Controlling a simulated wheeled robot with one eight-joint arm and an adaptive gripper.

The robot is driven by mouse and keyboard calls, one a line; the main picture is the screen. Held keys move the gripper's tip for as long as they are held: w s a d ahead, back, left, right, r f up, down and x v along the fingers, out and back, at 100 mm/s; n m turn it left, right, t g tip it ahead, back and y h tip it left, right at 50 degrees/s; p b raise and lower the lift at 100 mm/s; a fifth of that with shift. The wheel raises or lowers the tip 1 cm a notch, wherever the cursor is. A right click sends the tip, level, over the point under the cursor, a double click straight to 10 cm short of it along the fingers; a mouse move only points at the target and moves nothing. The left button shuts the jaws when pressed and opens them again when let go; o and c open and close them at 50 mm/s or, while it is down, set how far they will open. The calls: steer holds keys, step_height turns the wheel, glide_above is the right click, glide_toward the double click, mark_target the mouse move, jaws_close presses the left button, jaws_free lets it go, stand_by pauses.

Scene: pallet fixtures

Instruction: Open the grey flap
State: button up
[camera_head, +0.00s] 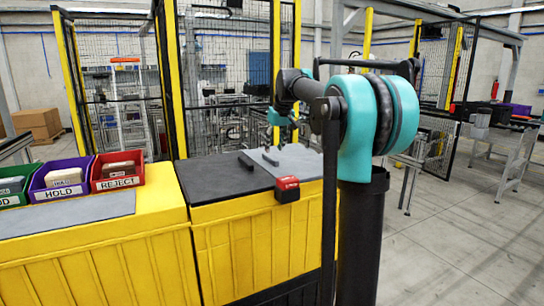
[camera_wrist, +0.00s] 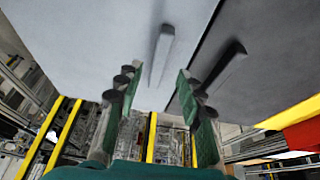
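The grey flap (camera_head: 303,158) lies flat and closed on top of the yellow cabinet, to the right of a dark flap (camera_head: 215,178). It fills the upper left of the wrist view (camera_wrist: 90,40). A grey bar handle (camera_wrist: 161,55) stands on it. My gripper (camera_wrist: 158,85) is open, its green-padded fingers apart. The near end of the grey handle shows between the fingers in the wrist view; I see no contact. In the head view my gripper (camera_head: 284,122) is above the flaps, partly hidden by my arm.
A dark bar handle (camera_wrist: 224,68) on the dark flap stands close to the right finger. A red and black block (camera_head: 287,189) sits at the cabinet's front edge. HOLD (camera_head: 62,178) and REJECT (camera_head: 117,170) bins stand left. Yellow-framed mesh fencing (camera_head: 225,60) is behind.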

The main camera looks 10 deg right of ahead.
mark_target(272, 157)
steer(key=shift+x, duration=2.55)
steer(key=shift+c, duration=0.6)
jaws_close()
